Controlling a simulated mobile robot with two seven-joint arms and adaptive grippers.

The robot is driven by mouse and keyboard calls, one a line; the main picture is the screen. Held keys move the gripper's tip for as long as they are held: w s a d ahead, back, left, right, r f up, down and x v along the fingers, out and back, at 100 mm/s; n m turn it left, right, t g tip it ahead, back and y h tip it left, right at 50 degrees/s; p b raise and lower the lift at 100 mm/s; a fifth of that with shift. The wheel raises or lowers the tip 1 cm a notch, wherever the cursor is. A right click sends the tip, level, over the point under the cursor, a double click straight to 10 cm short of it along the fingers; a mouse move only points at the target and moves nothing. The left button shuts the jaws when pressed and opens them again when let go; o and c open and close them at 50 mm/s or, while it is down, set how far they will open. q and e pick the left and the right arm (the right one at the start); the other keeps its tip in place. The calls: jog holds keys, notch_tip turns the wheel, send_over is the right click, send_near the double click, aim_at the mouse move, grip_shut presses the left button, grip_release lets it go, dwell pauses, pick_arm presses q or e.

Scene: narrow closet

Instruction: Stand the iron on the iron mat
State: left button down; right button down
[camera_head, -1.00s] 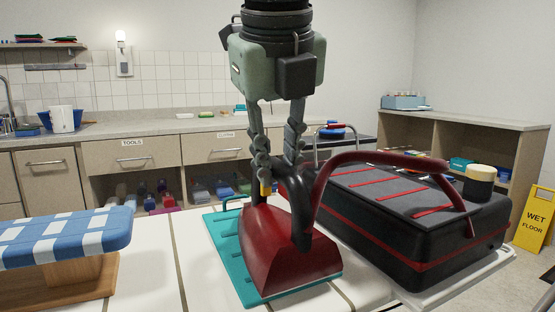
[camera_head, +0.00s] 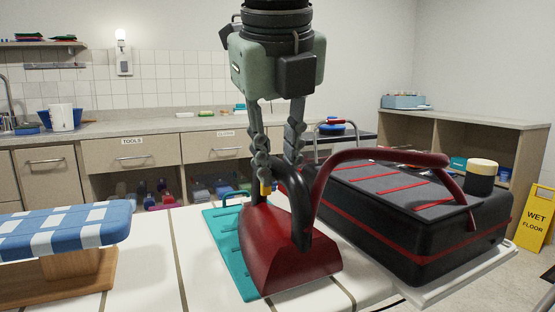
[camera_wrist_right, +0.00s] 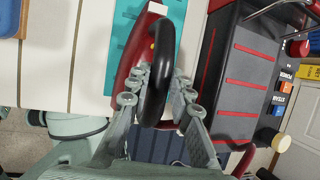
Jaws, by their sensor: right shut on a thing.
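The iron (camera_head: 285,250) has a dark red body and a black handle. It is at the teal iron mat (camera_head: 226,255), over its right part, with its broad end toward me and its handle up. It hides much of the mat, and I cannot tell whether its underside touches it. My right gripper (camera_head: 277,165) comes from above and is shut on the handle. In the right wrist view the fingers (camera_wrist_right: 156,85) close around the black handle (camera_wrist_right: 156,60), with the red body beside the mat's teal surface (camera_wrist_right: 122,30). My left gripper is not in view.
A black case (camera_head: 400,235) with red stripes and a red curved handle stands close right of the iron, on a white tray (camera_head: 460,280). A blue checked ironing board (camera_head: 60,232) is at the left. White tabletop (camera_head: 165,260) is clear between board and mat.

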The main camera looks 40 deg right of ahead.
jog(key=shift+r, duration=0.1)
jog(key=c, duration=1.3)
grip_release()
jog(key=v, duration=1.2)
jog(key=shift+a, duration=0.1)
